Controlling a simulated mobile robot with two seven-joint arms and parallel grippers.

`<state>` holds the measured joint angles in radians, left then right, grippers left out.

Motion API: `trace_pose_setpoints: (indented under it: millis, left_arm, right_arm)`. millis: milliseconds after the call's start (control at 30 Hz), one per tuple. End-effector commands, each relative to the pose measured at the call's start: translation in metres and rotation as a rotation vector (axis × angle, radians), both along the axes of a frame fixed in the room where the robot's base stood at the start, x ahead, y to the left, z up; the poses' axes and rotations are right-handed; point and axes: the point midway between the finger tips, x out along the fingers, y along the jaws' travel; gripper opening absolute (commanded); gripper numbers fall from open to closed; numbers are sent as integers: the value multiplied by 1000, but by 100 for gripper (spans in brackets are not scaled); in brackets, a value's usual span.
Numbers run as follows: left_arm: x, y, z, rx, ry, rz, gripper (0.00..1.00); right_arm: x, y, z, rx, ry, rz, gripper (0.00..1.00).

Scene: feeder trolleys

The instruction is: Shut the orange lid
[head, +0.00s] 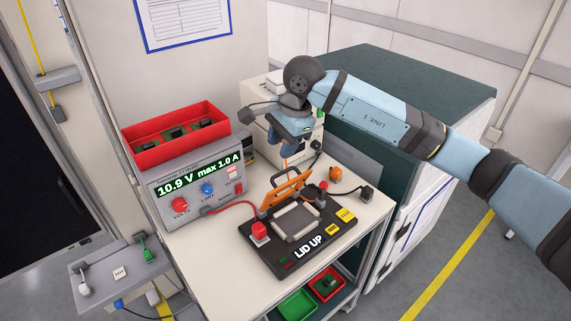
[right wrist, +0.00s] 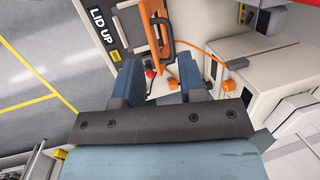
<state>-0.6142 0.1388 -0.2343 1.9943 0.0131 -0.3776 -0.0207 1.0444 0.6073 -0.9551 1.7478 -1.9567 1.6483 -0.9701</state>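The orange lid (head: 283,189) stands raised at the back of a black fixture (head: 262,254) on the white trolley top. A dark handle shows on it, and the fixture's label reads "LID UP". In the right wrist view the orange lid (right wrist: 151,40) and its black handle (right wrist: 168,48) are at the top centre. My right gripper (head: 286,158) hangs above and behind the lid, apart from it. In the right wrist view its two blue fingers (right wrist: 160,78) are spread with nothing between them. My left gripper is in neither view.
A power supply (head: 197,190) reading 10.9 V stands left of the fixture, with a red bin (head: 174,133) on top. A red button (head: 259,231) sits at the fixture's left. A beige machine (head: 262,96) stands behind. Green (head: 293,306) and red (head: 328,283) bins are on the shelf below.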

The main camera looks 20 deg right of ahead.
Motion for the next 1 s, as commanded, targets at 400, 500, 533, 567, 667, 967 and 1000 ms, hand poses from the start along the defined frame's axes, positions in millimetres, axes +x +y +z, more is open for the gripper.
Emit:
trace_pose_setpoints:
  millis: [400, 500, 533, 567, 667, 967, 1000]
  left_arm:
    - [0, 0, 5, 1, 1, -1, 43]
    - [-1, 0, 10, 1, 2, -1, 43]
    - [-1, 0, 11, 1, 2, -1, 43]
    - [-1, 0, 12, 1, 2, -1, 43]
    - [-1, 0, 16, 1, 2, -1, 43]
    - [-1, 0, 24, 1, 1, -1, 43]
    - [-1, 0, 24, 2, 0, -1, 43]
  right_arm:
    - [19, -25, -9, -144, -54, -7, 37]
    - [24, -24, -30, -142, -54, -7, 37]
    - [25, -23, -36, -143, -52, -6, 37]
    - [27, -23, -42, -142, -54, -8, 37]
    - [31, -21, -63, -141, -54, -8, 37]
    - [40, -17, -107, -140, -56, -7, 37]
    - [41, -17, -110, -140, -56, -8, 37]
